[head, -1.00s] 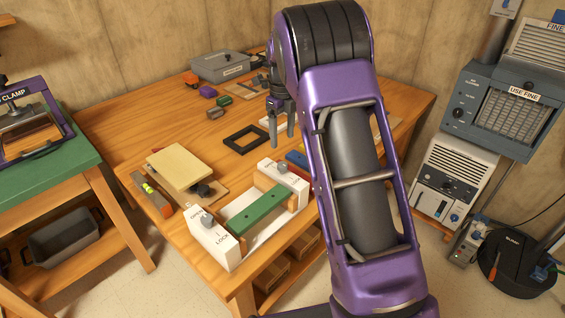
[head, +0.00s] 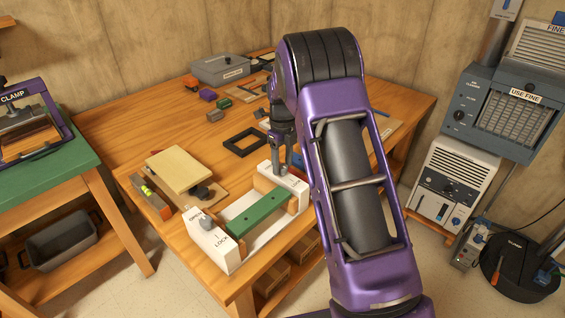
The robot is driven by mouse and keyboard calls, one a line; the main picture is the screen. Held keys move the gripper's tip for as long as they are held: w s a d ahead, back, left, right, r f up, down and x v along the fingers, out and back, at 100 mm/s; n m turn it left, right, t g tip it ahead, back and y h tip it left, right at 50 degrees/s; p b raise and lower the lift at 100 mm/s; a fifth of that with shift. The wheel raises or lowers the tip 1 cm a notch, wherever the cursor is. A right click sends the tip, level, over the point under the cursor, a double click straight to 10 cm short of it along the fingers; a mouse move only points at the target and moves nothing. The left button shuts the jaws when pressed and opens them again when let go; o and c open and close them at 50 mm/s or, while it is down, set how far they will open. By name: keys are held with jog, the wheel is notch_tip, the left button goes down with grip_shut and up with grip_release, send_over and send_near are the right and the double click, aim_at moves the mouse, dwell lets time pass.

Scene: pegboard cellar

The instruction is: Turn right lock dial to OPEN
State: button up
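A white fixture with a green bar (head: 257,214) across its middle stands at the table's front corner. Its left end block (head: 214,243) carries a grey dial (head: 205,222) and the printed words OPEN and LOCK. Its right end block (head: 292,182) has the right lock dial, now hidden behind my gripper. My gripper (head: 282,168) points down with its fingertips at the right block's top, at the dial's place. Whether the fingers are closed on the dial or only around it cannot be told, nor can the dial's setting.
A yellow block on a board (head: 178,170) lies left of the fixture. A black square frame (head: 244,142) lies behind it, and a grey box (head: 220,69) stands at the back. My arm hides the table's right part.

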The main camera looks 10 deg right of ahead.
grip_shut()
